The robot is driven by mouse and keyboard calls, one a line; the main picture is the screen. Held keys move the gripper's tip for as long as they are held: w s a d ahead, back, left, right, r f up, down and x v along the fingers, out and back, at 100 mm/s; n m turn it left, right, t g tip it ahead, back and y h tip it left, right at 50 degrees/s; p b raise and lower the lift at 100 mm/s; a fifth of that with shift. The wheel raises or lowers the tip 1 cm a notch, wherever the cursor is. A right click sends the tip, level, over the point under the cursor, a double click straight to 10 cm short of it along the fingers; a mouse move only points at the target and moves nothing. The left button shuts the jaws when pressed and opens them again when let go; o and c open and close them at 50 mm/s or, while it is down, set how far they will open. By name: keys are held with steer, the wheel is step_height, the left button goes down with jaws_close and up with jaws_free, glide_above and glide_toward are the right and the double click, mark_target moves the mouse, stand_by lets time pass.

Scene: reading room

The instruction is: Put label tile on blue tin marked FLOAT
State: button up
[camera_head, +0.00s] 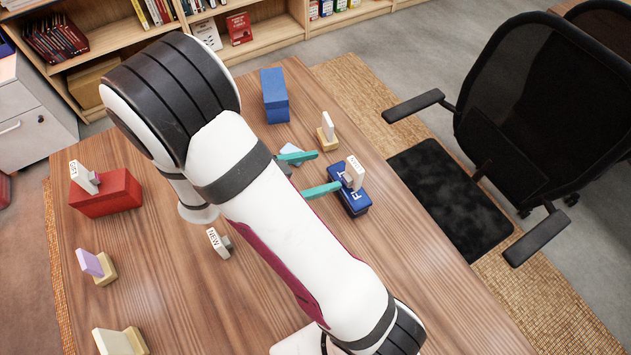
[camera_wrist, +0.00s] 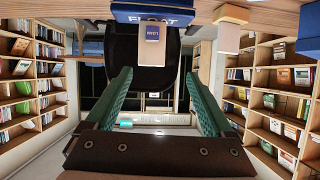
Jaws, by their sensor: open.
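The blue tin marked FLOAT (camera_head: 358,206) lies on the wooden table, right of my gripper; in the wrist view, the tin (camera_wrist: 152,15) shows at the top edge. A small pale label tile with dark lettering (camera_head: 355,171) stands upright at this tin, seemingly on its lid; I cannot read its word. A lettered tile (camera_wrist: 152,34) also shows against the tin in the wrist view. My gripper (camera_head: 326,172) has its teal fingers spread wide, with nothing held between them. Its fingertips are close to the tin and the tile.
A red tin (camera_head: 115,200) with a lettered tile (camera_head: 84,177) is at left. A plain blue tin (camera_head: 274,100) stands at the back. A NEW tile (camera_head: 213,240) and several pale tiles on wooden blocks stand around. A black chair (camera_head: 540,85) is beyond the right edge.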

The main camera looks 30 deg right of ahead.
steer(key=w+a+r+n+t+y, duration=0.2)
steer(key=w+a+t+y, duration=0.45)
steer(key=w, duration=0.35)
steer(key=s+a+r+n+y, duration=0.2)
steer(key=a+r+n+y, duration=0.45)
steer(key=a+y, duration=0.35)
steer(key=s+d+n+g+h, duration=0.1)
steer(key=s+d+n+g, duration=0.1)
steer(key=s, duration=1)
steer(key=s+d+r+n+g, duration=0.1)
steer(key=s+g, duration=0.4)
steer(key=s, duration=0.7)
steer(key=shift+d+n+h, duration=0.35)
steer(key=shift+d+n, duration=0.1)
steer(key=shift+d, duration=0.05)
